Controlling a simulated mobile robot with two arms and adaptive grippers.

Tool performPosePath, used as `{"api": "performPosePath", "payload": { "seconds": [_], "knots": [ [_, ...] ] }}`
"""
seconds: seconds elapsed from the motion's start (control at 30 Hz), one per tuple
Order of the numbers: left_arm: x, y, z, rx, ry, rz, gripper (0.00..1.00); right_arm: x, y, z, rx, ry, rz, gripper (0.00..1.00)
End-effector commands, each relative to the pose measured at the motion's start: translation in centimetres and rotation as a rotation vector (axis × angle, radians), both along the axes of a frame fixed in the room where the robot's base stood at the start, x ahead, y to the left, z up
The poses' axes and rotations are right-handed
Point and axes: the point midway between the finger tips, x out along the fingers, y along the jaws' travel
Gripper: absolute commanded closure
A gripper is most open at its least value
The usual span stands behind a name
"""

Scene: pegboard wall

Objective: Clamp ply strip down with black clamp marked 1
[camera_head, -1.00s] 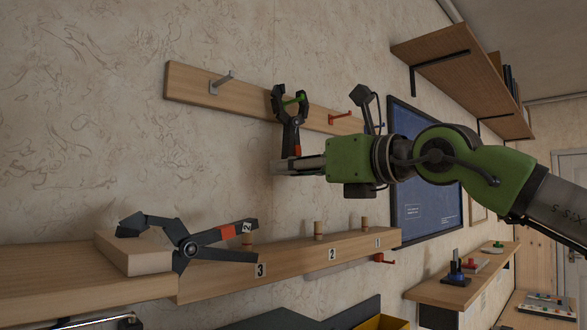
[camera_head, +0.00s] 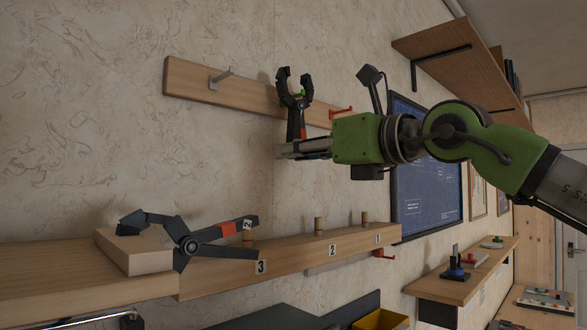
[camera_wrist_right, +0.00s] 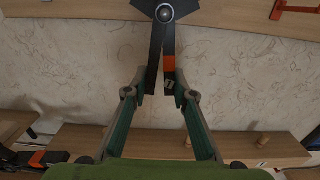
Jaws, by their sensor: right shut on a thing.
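My right gripper (camera_head: 290,150) is shut on a black clamp (camera_head: 297,118) with an orange band, holding it upright by its handles before the upper peg rail. The clamp's jaws point up. In the right wrist view, the clamp (camera_wrist_right: 156,50) has both handles between the fingertips (camera_wrist_right: 163,90); its small pale label is too small to read surely. A pale wooden piece (camera_head: 150,262), likely the ply strip, lies on the lower left ledge. A second black clamp (camera_head: 190,243), marked 2, sits at it, jaw over its top. My left gripper is not in view.
The upper rail (camera_head: 190,84) has a grey hook (camera_head: 220,79) and a red hook (camera_head: 342,112). The lower rail (camera_head: 290,258), numbered 3, 2, 1, carries wooden pegs (camera_head: 318,224). A shelf (camera_head: 460,58) and a blue board (camera_head: 430,200) are at right. Bare wall lies between the rails.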

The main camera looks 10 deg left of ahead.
Motion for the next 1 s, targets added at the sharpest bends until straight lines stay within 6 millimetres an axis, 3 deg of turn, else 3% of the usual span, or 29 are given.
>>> {"api": "performPosePath", "payload": {
  "seconds": [0.23, 1.0],
  "knots": [
    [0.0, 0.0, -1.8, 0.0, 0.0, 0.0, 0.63, -1.2, -1.8, -0.2, 0.001, -0.004, 0.0, 1.0],
    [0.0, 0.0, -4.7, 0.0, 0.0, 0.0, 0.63, -4.4, -6.4, -0.1, 0.0, -0.002, 0.0, 1.0]
  ]
}}
